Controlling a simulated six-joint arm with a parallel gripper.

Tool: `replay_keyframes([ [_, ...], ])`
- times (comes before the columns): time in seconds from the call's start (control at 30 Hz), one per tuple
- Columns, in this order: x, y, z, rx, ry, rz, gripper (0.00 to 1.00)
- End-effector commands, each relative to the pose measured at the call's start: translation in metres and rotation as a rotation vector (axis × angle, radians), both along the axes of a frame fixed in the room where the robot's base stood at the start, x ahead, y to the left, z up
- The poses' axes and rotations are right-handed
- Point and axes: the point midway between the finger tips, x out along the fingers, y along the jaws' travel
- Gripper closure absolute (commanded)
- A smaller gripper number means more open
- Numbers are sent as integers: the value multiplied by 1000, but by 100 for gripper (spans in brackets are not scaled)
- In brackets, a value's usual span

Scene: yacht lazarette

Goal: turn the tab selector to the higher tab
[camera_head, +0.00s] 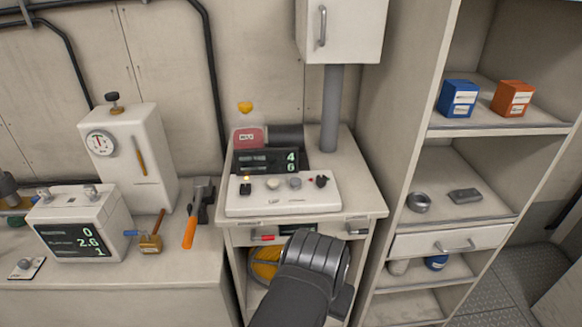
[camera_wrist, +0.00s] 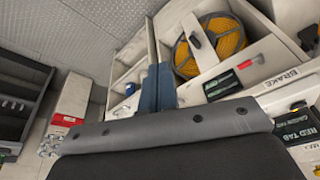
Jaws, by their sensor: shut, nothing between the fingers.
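A white control box (camera_head: 283,194) stands on the middle cabinet with a row of controls. A black knob (camera_head: 322,181) with a pointed shape sits at its right end; I cannot tell for sure that this is the tab selector. A dark display (camera_head: 262,161) behind it shows 4 above 6; in the wrist view a dark panel (camera_wrist: 300,120) is lettered RED TAB and GREEN TAB. My gripper (camera_head: 318,258) is below and in front of the box, apart from it, with its fingertips hidden there. The wrist view shows the fingers (camera_wrist: 158,88) shut and empty.
An orange reel (camera_head: 265,262) sits on the shelf under the box, near my gripper. Open shelves (camera_head: 470,130) rise on the right. A grey post (camera_head: 332,110) stands behind the box. An orange-handled tool (camera_head: 191,228) lies to the left.

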Motion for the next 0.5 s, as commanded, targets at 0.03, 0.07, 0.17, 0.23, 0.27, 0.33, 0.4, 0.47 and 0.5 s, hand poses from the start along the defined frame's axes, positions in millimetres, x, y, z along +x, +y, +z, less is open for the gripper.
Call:
replay_keyframes([
  [0.03,0,0,0,0,0,0,100],
  [0.07,0,0,0,0,0,0,100],
  [0.17,0,0,0,0,0,0,100],
  [0.23,0,0,0,0,0,0,100],
  [0.27,0,0,0,0,0,0,100],
  [0.33,0,0,0,0,0,0,100],
  [0.4,0,0,0,0,0,0,100],
  [0.47,0,0,0,0,0,0,98],
  [0.5,0,0,0,-1,0,-1,90],
])
